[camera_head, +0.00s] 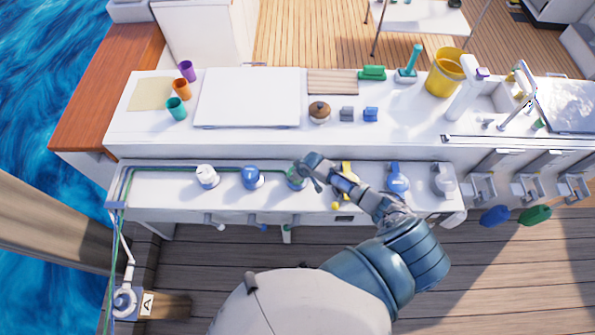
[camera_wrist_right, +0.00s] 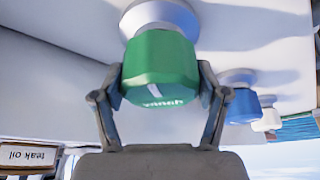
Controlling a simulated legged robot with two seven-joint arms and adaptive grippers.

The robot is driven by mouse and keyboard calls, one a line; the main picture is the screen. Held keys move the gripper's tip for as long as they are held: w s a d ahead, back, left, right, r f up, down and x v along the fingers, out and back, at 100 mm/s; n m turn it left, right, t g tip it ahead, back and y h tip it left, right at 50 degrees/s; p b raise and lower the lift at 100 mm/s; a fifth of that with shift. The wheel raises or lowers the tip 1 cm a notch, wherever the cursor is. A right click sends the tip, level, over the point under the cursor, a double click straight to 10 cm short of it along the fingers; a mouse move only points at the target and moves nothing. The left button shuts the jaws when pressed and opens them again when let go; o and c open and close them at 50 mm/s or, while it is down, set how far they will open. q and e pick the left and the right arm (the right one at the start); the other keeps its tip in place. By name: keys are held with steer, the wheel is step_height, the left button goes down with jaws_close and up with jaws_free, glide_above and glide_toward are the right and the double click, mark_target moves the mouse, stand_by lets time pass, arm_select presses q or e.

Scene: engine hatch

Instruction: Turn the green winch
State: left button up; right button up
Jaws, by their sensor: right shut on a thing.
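The green winch (camera_head: 296,178) stands on the white lower ledge, between the blue winch (camera_head: 251,178) and a yellow-handled fitting. In the right wrist view the green winch (camera_wrist_right: 160,70) is a green drum with a white mark, on a pale round base. My right gripper (camera_head: 307,172) reaches it from the right. In the wrist view its fingers (camera_wrist_right: 162,92) press on both sides of the drum. The gripper partly hides the winch in the head view. My left gripper is not in view.
A white winch (camera_head: 207,177) stands left of the blue one, and a blue-handled fitting (camera_head: 397,178) stands right of my forearm. A green rope (camera_head: 160,170) runs along the ledge. Cups, a white board (camera_head: 248,98) and a yellow bucket (camera_head: 445,75) are on the counter behind.

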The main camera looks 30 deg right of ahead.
steer(key=shift+r+m+p, duration=0.1)
steer(key=shift+m+p, duration=0.2)
steer(key=shift+m, duration=0.1)
steer(key=shift+w+d, duration=0.1)
steer(key=o, duration=1.2)
steer(key=shift+c, duration=0.2)
steer(key=v, duration=1.1)
steer(key=shift+s+r, duration=0.25)
